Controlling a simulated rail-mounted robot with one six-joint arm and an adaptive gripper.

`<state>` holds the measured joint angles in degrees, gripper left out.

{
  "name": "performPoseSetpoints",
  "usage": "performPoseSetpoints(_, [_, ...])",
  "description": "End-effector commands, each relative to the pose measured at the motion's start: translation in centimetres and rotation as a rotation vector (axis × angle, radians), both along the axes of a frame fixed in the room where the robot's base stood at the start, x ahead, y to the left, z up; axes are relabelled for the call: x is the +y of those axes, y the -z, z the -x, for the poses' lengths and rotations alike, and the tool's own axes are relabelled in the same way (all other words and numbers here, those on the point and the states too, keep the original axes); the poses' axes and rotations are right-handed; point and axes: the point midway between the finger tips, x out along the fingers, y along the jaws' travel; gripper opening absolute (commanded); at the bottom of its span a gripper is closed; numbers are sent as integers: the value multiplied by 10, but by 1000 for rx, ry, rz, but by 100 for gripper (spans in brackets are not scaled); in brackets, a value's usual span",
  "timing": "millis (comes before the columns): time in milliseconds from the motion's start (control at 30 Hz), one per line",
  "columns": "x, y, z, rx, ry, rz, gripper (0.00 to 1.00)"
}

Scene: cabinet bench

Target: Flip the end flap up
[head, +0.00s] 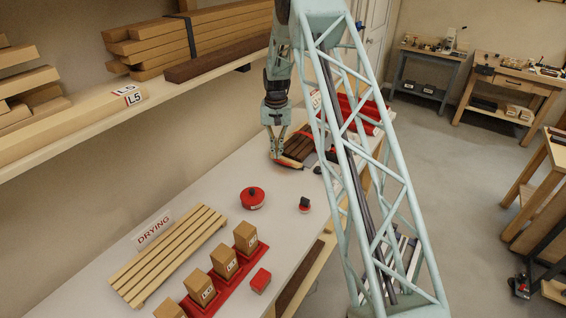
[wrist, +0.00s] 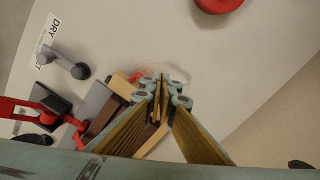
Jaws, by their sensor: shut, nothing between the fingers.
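I cannot pick out the end flap for certain in either view. My gripper (head: 276,154) points down over the far part of the pale bench top (head: 215,187). It also shows in the wrist view (wrist: 160,84), with its fingertips together and nothing between them. In the wrist view the strips (wrist: 103,117) sit by a grey block, partly behind the fingers. I cannot tell whether the gripper touches them. My mast hides part of the bench's far end.
A red clamp (wrist: 38,116) and a grey-handled tool (wrist: 66,64) lie near the strips. A red round container (head: 252,198) and a small red-and-black item (head: 305,205) stand nearer. A slatted drying rack (head: 168,255) is at the front left; a timber shelf (head: 140,108) overhangs the bench's left side.

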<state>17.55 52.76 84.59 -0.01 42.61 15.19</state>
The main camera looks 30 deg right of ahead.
Motion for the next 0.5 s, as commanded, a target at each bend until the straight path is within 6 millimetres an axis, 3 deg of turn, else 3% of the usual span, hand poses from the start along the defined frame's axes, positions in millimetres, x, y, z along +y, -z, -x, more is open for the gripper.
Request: performPoseSetpoints(500, [3,-32,1,0,0,0,0])
